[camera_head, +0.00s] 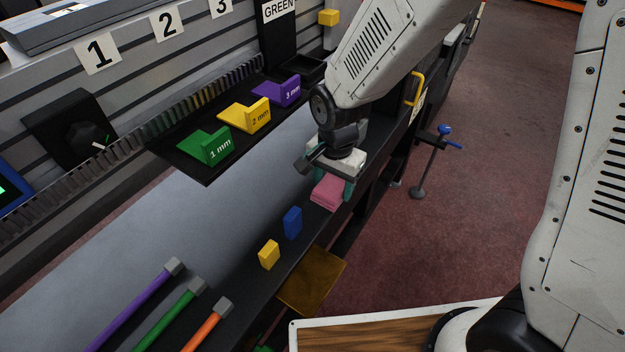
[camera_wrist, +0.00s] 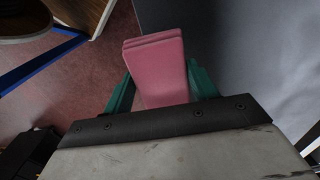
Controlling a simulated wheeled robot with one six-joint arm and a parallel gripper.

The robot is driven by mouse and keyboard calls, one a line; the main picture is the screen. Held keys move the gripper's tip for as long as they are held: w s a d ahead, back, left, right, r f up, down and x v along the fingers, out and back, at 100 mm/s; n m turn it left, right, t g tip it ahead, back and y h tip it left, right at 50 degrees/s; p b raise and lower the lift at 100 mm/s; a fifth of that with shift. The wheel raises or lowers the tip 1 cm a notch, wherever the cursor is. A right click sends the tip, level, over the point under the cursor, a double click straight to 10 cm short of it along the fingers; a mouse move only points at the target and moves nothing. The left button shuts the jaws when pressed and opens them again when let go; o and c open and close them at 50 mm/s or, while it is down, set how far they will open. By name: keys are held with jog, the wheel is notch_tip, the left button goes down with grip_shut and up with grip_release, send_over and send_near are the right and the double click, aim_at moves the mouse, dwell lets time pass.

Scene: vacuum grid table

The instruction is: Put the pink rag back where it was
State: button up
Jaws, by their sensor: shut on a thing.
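The pink rag (camera_head: 328,193) is a folded pink block at the right edge of the grey table, below my gripper (camera_head: 335,186) in the head view. In the wrist view the pink rag (camera_wrist: 158,68) sits between the two green fingers of my gripper (camera_wrist: 160,80). My gripper is shut on it. I cannot tell whether the rag touches the dark table edge under it or hangs just above it.
A blue block (camera_head: 292,222) and a yellow block (camera_head: 269,254) stand on the dark edge strip nearer the front. Green, yellow and purple gauges sit on a black shelf (camera_head: 185,163). A brown tray (camera_head: 312,281) lies beside the strip. The grey surface (camera_head: 190,230) is mostly clear.

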aim_at(321, 185)
jog(key=shift+w+a, duration=0.65)
jog(key=shift+a, duration=0.25)
jog(key=f, duration=0.2)
jog(key=shift+w+a+f, duration=0.3)
jog(key=shift+a+f, duration=0.05)
jog(key=shift+f, duration=0.4)
jog(key=shift+f, duration=0.15)
jog(key=o, duration=1.1)
